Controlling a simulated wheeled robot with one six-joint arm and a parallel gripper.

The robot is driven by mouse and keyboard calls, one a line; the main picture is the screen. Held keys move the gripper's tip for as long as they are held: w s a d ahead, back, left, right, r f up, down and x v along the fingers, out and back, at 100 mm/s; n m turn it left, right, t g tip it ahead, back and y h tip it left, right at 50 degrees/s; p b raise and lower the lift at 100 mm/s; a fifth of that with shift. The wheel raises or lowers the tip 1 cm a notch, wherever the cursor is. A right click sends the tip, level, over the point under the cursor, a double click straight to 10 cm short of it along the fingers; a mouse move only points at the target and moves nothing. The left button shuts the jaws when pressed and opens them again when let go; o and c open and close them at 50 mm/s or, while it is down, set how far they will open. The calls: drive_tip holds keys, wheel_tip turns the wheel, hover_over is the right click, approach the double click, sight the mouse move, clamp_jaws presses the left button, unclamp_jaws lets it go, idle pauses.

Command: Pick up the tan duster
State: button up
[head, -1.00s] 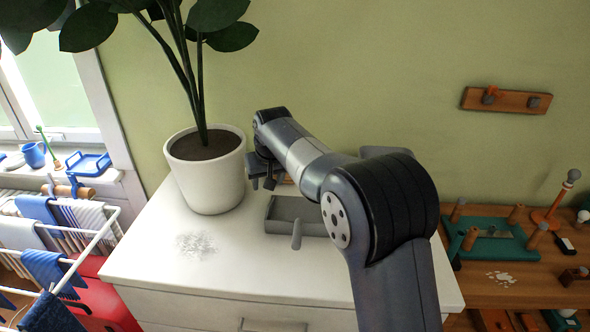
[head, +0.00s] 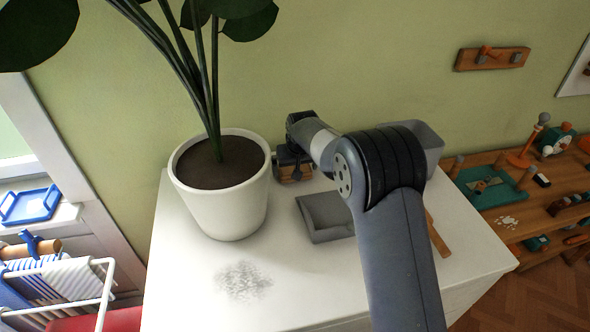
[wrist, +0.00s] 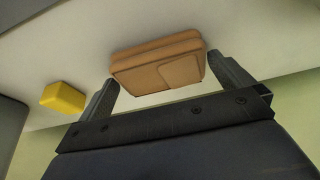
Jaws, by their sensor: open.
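The tan duster (wrist: 158,65), a brown block with a paler panel on its face, lies on the white top between the two open fingers of my gripper (wrist: 162,71) in the wrist view. One finger stands on each side of it; I cannot tell if either touches it. In the head view my gripper (head: 292,160) is at the back of the white cabinet, right of the plant pot, with the brown duster (head: 291,174) partly hidden under it.
The white plant pot (head: 222,208) stands close left of my gripper. A grey open tray (head: 312,236) is to the front right. A yellow block (wrist: 63,97) lies left of the duster in the wrist view. A grey dust patch (head: 243,281) marks the clear front left.

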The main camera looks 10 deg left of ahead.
drive_tip(key=c, duration=0.7)
drive_tip(key=shift+r, duration=0.1)
drive_tip(key=shift+c, duration=0.2)
wheel_tip(320, 180, up, 10)
drive_tip(key=b, duration=0.1)
drive_tip(key=shift+b, duration=0.3)
